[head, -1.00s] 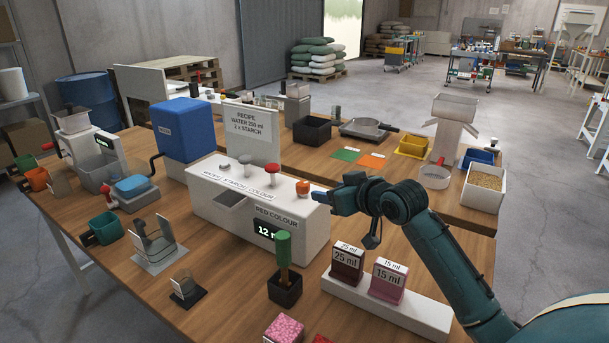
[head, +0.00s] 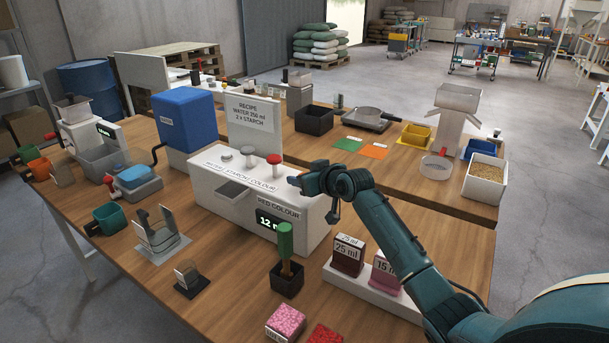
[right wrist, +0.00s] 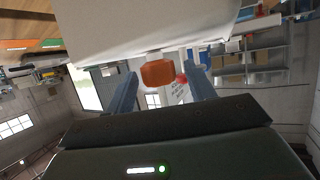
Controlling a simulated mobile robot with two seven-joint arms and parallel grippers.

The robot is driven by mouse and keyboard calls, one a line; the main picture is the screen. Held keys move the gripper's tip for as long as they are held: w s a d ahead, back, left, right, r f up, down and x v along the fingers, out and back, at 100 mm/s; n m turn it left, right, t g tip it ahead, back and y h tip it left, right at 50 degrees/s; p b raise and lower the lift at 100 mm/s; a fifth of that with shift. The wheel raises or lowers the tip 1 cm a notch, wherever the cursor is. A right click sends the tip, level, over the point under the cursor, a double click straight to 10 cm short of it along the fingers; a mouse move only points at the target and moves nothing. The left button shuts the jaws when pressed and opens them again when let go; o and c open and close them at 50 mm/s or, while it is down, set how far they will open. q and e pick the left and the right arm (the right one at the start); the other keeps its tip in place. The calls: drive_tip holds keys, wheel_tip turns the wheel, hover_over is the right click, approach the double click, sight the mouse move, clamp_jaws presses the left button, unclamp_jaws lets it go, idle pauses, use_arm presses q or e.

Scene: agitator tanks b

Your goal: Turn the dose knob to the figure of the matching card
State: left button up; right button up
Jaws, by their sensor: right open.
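In the right wrist view an orange knob (right wrist: 157,72) sticks out of the machine's white face, between and ahead of my right gripper's fingers (right wrist: 163,78), which are open. In the head view my right gripper (head: 294,180) is at the machine's upper right end and hides the knob. A dark red card (head: 346,257) reads 25 ml. A pink card (head: 384,275), partly behind my arm, reads 15. My left gripper is not in view.
The cards stand on a white rack (head: 345,280). A green-handled tool stands in a dark holder (head: 287,282) before the machine. A pink block (head: 286,322) and red block (head: 325,335) lie at the front. A blue tank (head: 187,128) stands left of the machine.

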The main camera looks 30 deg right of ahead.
drive_tip(key=shift+w+f, duration=0.15)
drive_tip(key=shift+w, duration=0.2)
drive_tip(key=c, duration=1)
drive_tip(key=shift+o, duration=0.2)
